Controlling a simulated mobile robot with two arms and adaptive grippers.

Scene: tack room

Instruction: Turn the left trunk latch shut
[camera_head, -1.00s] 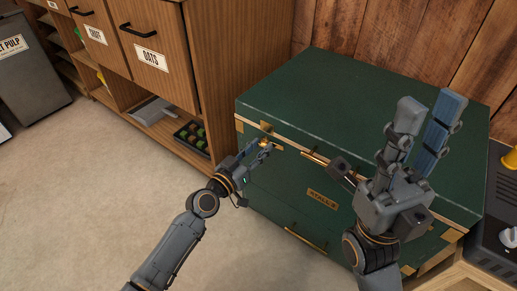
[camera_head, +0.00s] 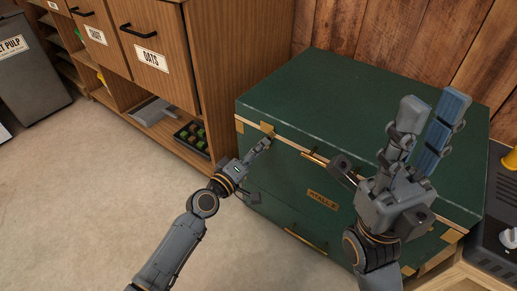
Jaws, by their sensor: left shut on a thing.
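The dark green trunk (camera_head: 335,110) has a closed lid, brass corners and a name plate (camera_head: 322,200) on its front. The left trunk latch (camera_head: 267,129) is a small brass piece at the lid seam, near the front left corner. My left gripper (camera_head: 264,144) is shut on the latch at the trunk's front. Its fingers hide the lower part of the latch, so I cannot tell its exact angle.
A wooden cabinet (camera_head: 228,75) with labelled drawers and open shelves stands close to the trunk's left. A dark tray (camera_head: 192,138) lies on its low shelf. Grey machinery (camera_head: 499,225) stands at the right edge. The floor (camera_head: 110,200) on the left is clear.

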